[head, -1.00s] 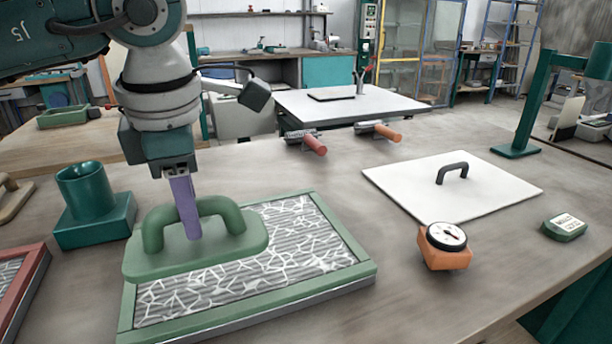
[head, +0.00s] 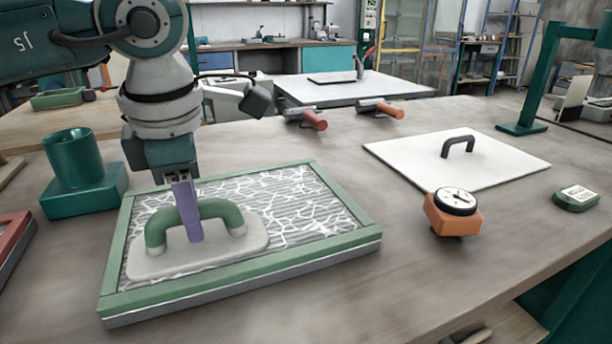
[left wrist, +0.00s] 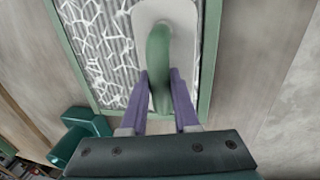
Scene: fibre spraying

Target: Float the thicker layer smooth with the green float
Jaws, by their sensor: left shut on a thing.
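The float has a green arched handle (head: 236,217) and a base plate that now looks pale grey (head: 200,257). It lies at the near-left part of a green-framed tray (head: 250,270), inside the rim and apparently flat on the layer. The layer (head: 300,205) is white, web-like strands over grey ridges. My left gripper (head: 190,230), with purple fingers, is shut on the handle from above. In the left wrist view, the fingers stand on either side of the handle (left wrist: 159,65), and the plate (left wrist: 183,12) hides part of the layer. My right gripper is not in view.
A green cup on a block (head: 80,170) stands left of the tray, a red-framed tray (head: 12,240) at the left edge. To the right are an orange dial gauge (head: 455,212), a white board with black handle (head: 490,165) and a small green box (head: 576,198). Two rollers (head: 315,121) lie behind.

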